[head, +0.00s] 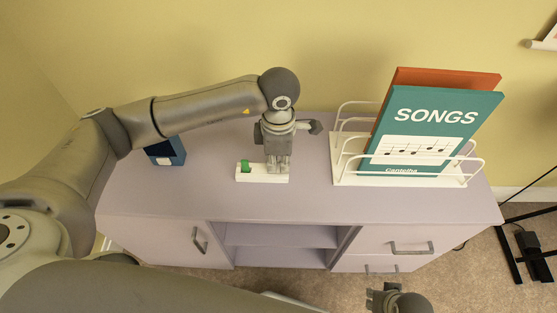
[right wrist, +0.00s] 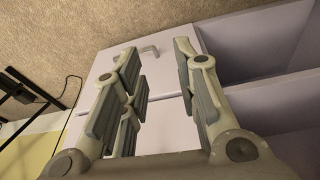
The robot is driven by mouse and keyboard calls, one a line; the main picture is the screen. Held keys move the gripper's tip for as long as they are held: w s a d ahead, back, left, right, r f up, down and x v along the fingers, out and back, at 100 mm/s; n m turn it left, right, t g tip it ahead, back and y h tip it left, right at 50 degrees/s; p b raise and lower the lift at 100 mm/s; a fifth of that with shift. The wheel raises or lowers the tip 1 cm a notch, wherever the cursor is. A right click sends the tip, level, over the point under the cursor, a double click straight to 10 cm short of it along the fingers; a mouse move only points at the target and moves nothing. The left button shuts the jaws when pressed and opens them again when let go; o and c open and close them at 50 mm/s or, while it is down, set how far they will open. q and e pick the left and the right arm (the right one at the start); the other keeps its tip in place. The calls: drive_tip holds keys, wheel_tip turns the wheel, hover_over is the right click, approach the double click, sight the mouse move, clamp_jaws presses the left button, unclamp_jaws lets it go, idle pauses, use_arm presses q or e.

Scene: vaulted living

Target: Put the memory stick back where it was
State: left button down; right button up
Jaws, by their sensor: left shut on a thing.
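My left gripper (head: 278,168) points down at the right part of a small white holder (head: 262,178) on the lilac cabinet top. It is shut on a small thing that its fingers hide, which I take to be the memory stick. I cannot tell whether that thing sits in the holder or just above it. A green piece (head: 245,166) stands at the holder's left part, just left of the fingers. My right gripper (head: 378,297) is low in front of the cabinet; in the right wrist view (right wrist: 158,80) its fingers are apart and empty.
A dark blue box (head: 168,152) stands on the left of the cabinet top (head: 215,195), behind my left arm. A white rack (head: 345,180) with a teal SONGS book (head: 435,125) and an orange one stands on the right. The top between holder and rack is clear.

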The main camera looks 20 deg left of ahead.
sight(278, 162)
use_arm(q)
drive_tip(key=c, duration=1.6)
unclamp_jaws()
use_arm(e)
drive_tip(key=shift+r, duration=0.3)
use_arm(q)
drive_tip(key=shift+r, duration=0.15)
use_arm(e)
drive_tip(key=shift+f, duration=0.1)
